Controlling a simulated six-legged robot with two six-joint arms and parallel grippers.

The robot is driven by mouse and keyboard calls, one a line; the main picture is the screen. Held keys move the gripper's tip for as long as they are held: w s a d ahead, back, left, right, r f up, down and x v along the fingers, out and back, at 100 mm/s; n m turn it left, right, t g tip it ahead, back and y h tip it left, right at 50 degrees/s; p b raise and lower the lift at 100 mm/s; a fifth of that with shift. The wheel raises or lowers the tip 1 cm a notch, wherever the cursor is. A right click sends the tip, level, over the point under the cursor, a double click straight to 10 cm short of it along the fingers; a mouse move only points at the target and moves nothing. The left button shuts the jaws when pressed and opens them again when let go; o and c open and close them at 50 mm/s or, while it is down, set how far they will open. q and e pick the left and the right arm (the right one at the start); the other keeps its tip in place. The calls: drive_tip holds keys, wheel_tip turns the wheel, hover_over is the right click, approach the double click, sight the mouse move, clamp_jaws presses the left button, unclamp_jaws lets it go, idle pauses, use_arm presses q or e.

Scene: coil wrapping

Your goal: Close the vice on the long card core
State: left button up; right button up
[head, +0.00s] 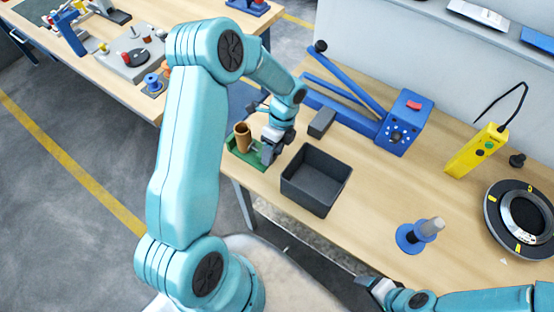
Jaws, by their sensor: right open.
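The long card core (242,138) is a brown tube standing upright in the small green vice (234,154) at the left end of the bench. My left gripper (268,152) is low at the right side of the vice, close to the core. Its fingers are small and partly hidden, so I cannot tell whether they are open or touch the vice. The gap between the jaws and the core is too small to make out. My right gripper (371,284) is open and empty near the bench's front edge.
A dark open bin (316,178) stands right of the vice, with a grey block (322,122) behind it. Further right are a blue machine (403,122), a yellow box (475,150), a blue-based spool (411,237) and a black ring (493,210).

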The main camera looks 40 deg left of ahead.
use_arm(q)
drive_tip(key=t+b, duration=0.2)
drive_tip(key=b, duration=0.1)
drive_tip(key=s+t+b, duration=0.1)
drive_tip(key=shift+f+b, duration=0.25)
drive_tip(key=shift+b, duration=0.15)
drive_tip(key=shift+d+r+t, duration=0.1)
drive_tip(key=shift+r+t, duration=0.1)
drive_tip(key=shift+t, duration=0.1)
drive_tip(key=shift+r, duration=0.15)
drive_tip(key=shift+w, duration=0.1)
